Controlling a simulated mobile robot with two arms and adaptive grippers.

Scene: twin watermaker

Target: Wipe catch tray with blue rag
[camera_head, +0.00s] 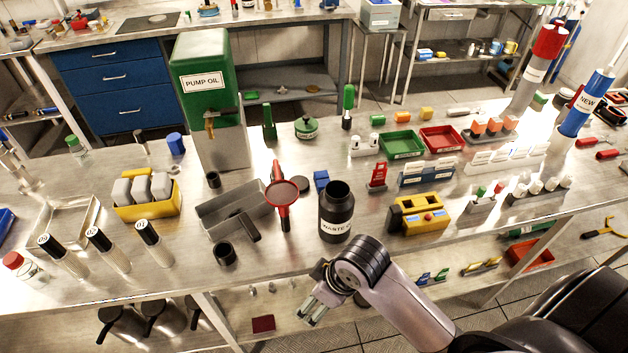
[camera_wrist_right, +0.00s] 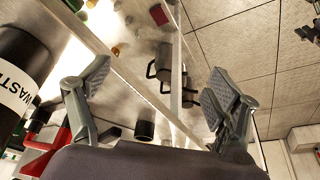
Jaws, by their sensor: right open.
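A grey metal tray (camera_head: 212,217), which looks like the catch tray, sits on the bench in front of the green pump oil can (camera_head: 206,82). A dark grey piece (camera_head: 250,230) lies against its front right side. I cannot pick out a blue rag for sure; a small blue item (camera_head: 321,181) stands right of the tray, and another blue item (camera_head: 6,219) is cut off at the left edge. My right gripper (camera_head: 312,308) is open and empty off the bench's front edge, below the waste bottle; its spread fingers show in the right wrist view (camera_wrist_right: 155,80). My left gripper is out of view.
The black waste bottle (camera_head: 336,213) stands near the front edge, also in the right wrist view (camera_wrist_right: 18,82). A red funnel (camera_head: 283,192) stands beside the tray, a black cup (camera_head: 225,254) before it. Several clear black-capped bottles (camera_head: 107,248) stand left. A lower shelf holds small items.

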